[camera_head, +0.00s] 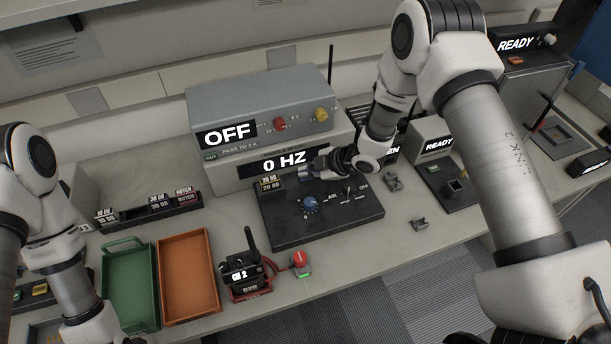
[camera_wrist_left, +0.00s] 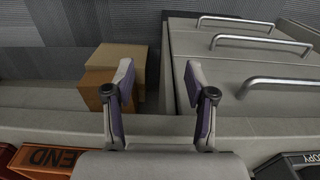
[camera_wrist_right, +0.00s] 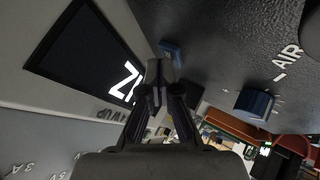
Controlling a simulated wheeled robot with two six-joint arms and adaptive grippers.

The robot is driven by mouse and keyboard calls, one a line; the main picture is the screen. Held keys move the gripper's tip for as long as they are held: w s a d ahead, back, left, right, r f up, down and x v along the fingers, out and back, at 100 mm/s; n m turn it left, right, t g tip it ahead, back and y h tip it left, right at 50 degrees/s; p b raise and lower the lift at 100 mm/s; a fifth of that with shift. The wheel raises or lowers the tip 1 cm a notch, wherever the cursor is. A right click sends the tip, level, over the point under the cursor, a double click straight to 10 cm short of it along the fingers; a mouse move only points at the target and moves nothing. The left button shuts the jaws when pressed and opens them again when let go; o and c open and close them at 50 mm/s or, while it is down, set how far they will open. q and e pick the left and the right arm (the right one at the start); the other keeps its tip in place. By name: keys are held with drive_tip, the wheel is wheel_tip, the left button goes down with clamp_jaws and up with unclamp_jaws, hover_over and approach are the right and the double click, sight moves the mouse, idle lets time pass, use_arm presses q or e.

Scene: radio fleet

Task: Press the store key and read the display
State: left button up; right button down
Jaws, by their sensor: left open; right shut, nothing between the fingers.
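The display (camera_head: 250,170) on the grey bench unit reads "0 HZ"; part of it shows in the right wrist view (camera_wrist_right: 65,50). My right gripper (camera_head: 306,174) is shut and empty, just in front of the display and over the rear of the black control panel (camera_head: 340,222). In the right wrist view, its closed fingertips (camera_wrist_right: 158,66) are near a small blue block (camera_wrist_right: 172,50) on the panel. I cannot tell whether that is the store key or whether they touch. My left gripper (camera_wrist_left: 159,78) is open and empty in its wrist view.
An upper display (camera_head: 227,135) reads "OFF". The panel has a blue knob (camera_head: 309,205) and small switches. A green tray (camera_head: 130,290), an orange tray (camera_head: 188,275) and a black radio (camera_head: 243,272) stand at the front left. An antenna rises behind the unit.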

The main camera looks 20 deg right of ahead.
drive_tip(key=shift+f, duration=0.15)
idle(0.3)
drive_tip(key=shift+r+p, duration=0.55)
drive_tip(key=shift+r, duration=0.25)
wheel_tip(320, 180, up, 5)
drive_tip(key=p, duration=0.3)
drive_tip(key=shift+p, duration=0.4)
